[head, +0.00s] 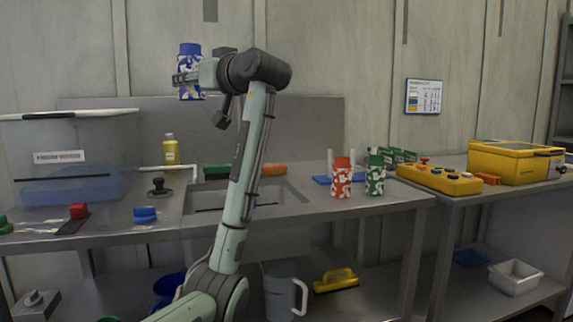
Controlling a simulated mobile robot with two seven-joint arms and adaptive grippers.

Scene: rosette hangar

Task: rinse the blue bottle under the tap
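The blue bottle (191,93), blue and white patterned with a dark blue cap, is held upright high above the bench in the head view. My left gripper (184,78) is shut around its middle, from the right. A thin white pipe (165,168), which looks like the tap, runs right from the clear water tank (70,145) and bends down at the sink's left edge. The bottle is well above this pipe, apart from it. The sink (284,194) is set in the bench, partly hidden behind my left arm. My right gripper is not in view.
A red bottle (342,178) and a green bottle (375,176) stand right of the sink. A yellow bottle (170,150) stands behind the pipe. A dark knob (157,187) and a blue block (145,214) are on the bench's left part. A yellow case (510,162) sits far right.

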